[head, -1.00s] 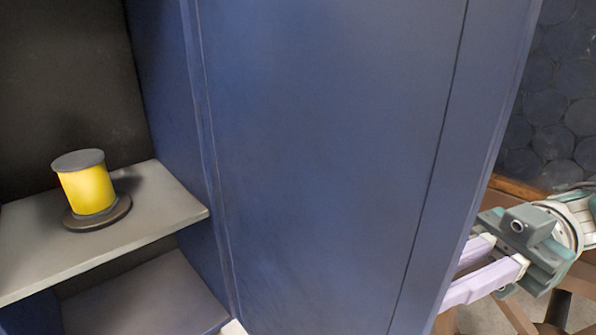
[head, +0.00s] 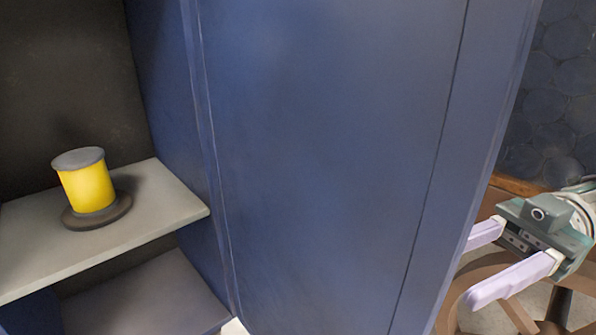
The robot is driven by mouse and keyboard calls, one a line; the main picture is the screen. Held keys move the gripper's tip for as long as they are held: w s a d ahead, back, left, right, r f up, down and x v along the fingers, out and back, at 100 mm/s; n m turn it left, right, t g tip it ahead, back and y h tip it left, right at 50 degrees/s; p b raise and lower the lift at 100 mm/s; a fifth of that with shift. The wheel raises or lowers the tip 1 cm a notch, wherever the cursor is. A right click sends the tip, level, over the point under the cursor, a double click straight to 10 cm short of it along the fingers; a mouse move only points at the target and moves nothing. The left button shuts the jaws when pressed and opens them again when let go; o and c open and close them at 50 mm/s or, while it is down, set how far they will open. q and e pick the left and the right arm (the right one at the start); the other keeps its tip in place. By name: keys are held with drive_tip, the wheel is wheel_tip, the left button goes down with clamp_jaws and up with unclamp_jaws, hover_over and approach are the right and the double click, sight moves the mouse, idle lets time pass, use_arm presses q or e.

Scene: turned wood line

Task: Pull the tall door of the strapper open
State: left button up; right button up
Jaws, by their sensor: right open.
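The tall blue door (head: 330,160) of the strapper stands open and fills the middle of the head view. The grey shelves inside the cabinet show to its left. My right gripper (head: 478,265) is at the lower right, beside the door's free edge. Its two pale lilac fingers are apart with nothing between them. The door's handle is not visible. My left gripper is not in view.
A yellow spool (head: 88,188) with dark ends stands on the upper grey shelf (head: 150,225). A lower shelf (head: 150,300) is below it. Brown wooden furniture (head: 480,315) stands behind my right gripper.

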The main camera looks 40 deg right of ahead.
drive_tip(key=b+v, duration=0.2)
drive_tip(key=v, duration=0.5)
idle(0.3)
drive_tip(key=shift+a, duration=0.1)
